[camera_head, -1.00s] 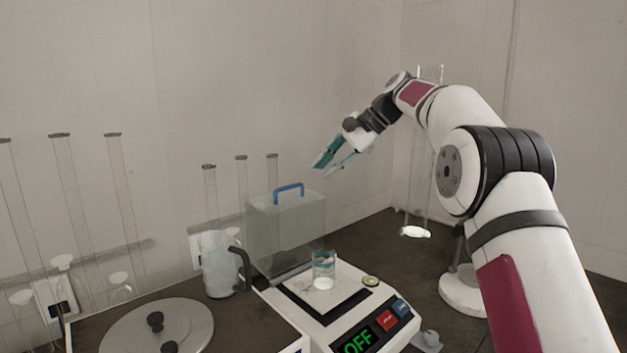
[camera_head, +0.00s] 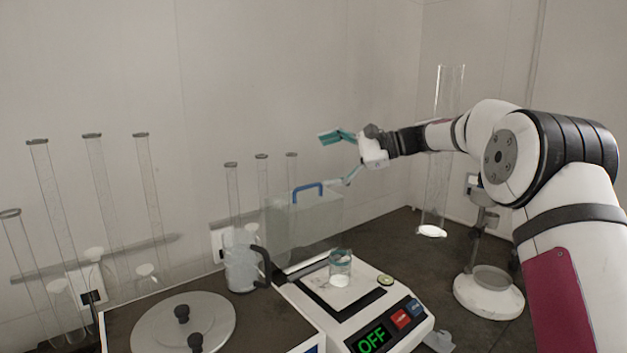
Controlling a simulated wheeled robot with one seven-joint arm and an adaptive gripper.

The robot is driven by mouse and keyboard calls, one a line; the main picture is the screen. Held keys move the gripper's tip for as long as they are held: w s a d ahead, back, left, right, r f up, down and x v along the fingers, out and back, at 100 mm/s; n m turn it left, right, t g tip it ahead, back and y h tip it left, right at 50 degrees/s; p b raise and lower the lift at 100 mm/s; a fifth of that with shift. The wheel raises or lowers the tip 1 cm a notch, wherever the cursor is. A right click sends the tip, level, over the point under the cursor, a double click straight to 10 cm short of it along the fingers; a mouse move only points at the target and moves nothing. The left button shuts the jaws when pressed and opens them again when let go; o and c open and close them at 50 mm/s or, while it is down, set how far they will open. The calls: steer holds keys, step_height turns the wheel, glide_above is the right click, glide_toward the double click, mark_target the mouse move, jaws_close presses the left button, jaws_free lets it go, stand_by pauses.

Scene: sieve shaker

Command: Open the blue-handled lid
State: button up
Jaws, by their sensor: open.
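The blue handle (camera_head: 307,187) sits on top of a clear, box-shaped lid (camera_head: 318,222). The lid stands upright at the back of the white balance (camera_head: 410,330), whose display reads OFF.
A glass pitcher (camera_head: 240,262) with a dark handle stands left of the balance. A round grey lid with black knobs (camera_head: 212,325) lies at front left. Several tall glass tubes (camera_head: 108,190) line the wall. A tall cylinder (camera_head: 434,180) and a white-based stand (camera_head: 488,293) are at right.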

mark_target(310, 187)
steer(key=s+d+f+m+t+h+p, duration=0.2)
steer(key=f+m+t, duration=0.35)
steer(key=m, duration=0.35)
steer(key=s+d+f+m+t+h+p, duration=0.1)
steer(key=f+m+t+h+p, duration=0.1)
steer(key=f+m+t, duration=0.35)
steer(key=w+a+m, duration=0.1)
steer(key=w+a, duration=0.1)
steer(key=w, duration=0.1)
steer(key=w+a+r+m, duration=0.1)
steer(key=w+a, duration=0.2)
steer(key=w, duration=0.1)
steer(key=w+a+m, duration=0.1)
steer(key=w+a, duration=0.1)
steer(key=w, duration=0.1)
steer(key=shift+w+a+r, duration=0.25)
steer(key=shift+w+r, duration=0.05)
steer(key=shift+r, duration=0.05)
